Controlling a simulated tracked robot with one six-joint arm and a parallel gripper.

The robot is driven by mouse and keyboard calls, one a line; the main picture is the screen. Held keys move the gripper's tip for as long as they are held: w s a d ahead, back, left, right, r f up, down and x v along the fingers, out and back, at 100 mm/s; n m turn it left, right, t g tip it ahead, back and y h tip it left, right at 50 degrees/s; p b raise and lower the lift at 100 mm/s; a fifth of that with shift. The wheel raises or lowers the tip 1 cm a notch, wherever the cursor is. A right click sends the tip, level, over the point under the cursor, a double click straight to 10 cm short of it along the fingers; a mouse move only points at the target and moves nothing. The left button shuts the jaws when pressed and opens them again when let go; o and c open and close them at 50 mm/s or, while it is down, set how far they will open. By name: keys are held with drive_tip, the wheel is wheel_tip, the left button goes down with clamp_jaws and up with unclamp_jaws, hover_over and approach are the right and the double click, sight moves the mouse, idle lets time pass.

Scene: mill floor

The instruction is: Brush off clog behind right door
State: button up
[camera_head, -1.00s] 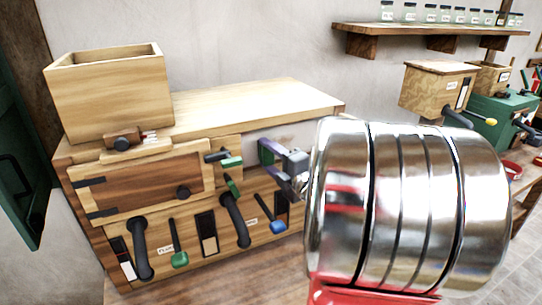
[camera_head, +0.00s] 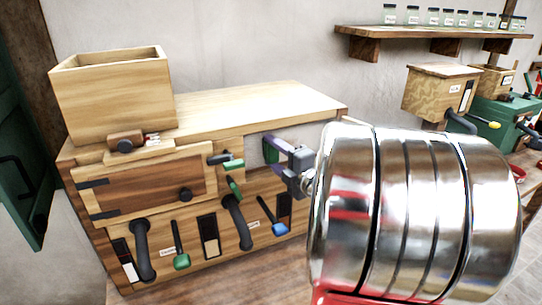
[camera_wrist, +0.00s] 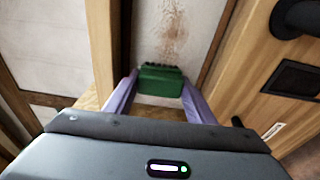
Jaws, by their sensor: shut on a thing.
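My gripper (camera_head: 272,147) has purple fingers and is shut on a green brush (camera_wrist: 160,82), whose green side also shows in the head view (camera_head: 270,152). The brush is in front of a pale recess (camera_head: 255,145) at the upper right of the wooden machine. In the wrist view, a brown speckled smear (camera_wrist: 172,35) marks the pale surface beyond the brush. I cannot tell whether the brush touches it. The right door is hard to make out; my arm hides much of that side. The left door (camera_head: 150,185), brown with dark hinges and a knob, is shut.
An open wooden box (camera_head: 115,100) stands on the machine's top. Black handles and levers with green (camera_head: 181,262) and blue (camera_head: 280,229) ends stick out of the front below. A jar shelf (camera_head: 430,31) and a patterned wooden box (camera_head: 440,90) are at the right.

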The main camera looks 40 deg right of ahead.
drive_tip(key=shift+s+d, duration=0.2)
drive_tip(key=shift+d, duration=0.5)
drive_tip(key=shift+s+d, duration=0.2)
drive_tip(key=shift+d, duration=0.45)
drive_tip(key=shift+d+f, duration=0.1)
drive_tip(key=shift+s+d, duration=0.2)
drive_tip(key=shift+d, duration=0.6)
drive_tip(key=shift+s+d, duration=0.2)
drive_tip(key=shift+d, duration=0.6)
drive_tip(key=shift+s+d, duration=0.3)
drive_tip(key=shift+d, duration=0.5)
drive_tip(key=shift+s+d, duration=0.25)
drive_tip(key=shift+d, duration=0.55)
drive_tip(key=shift+s+d, duration=0.2)
drive_tip(key=shift+d, duration=0.65)
drive_tip(key=shift+s+d, duration=0.2)
drive_tip(key=shift+d, duration=0.65)
drive_tip(key=shift+c, duration=0.5)
